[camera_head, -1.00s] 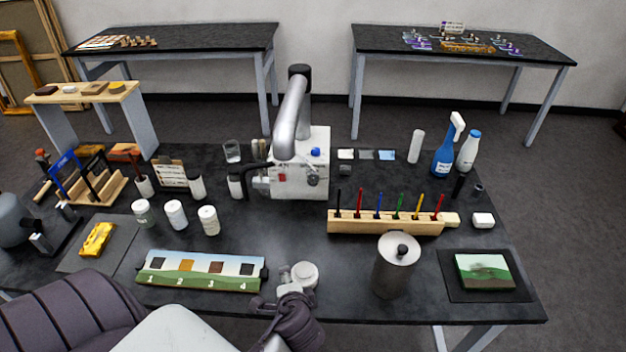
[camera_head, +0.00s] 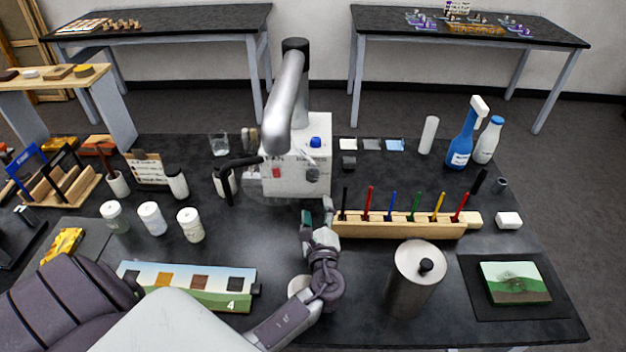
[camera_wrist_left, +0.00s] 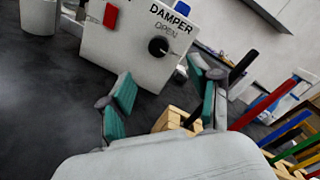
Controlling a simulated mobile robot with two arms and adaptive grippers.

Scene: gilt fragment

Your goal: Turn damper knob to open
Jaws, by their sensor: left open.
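The black damper knob (camera_head: 312,174) is on the front face of the white extractor box (camera_head: 290,184). In the left wrist view the knob (camera_wrist_left: 158,46) sits beside the printed words DAMPER and OPEN. A pale mark shows on the knob, but its exact setting is too small to tell. My left gripper (camera_head: 317,212) is open and empty, in front of the box and a little below the knob. In the left wrist view its teal-padded fingers (camera_wrist_left: 163,92) are spread, with the knob beyond them, apart from both. My right gripper is not in view.
A wooden rack (camera_head: 400,230) of coloured sticks stands close at the right of my left gripper. A metal canister (camera_head: 412,285) is nearer. A red switch (camera_head: 277,173) is on the box. Small jars (camera_head: 190,224) stand at left; the bench between is clear.

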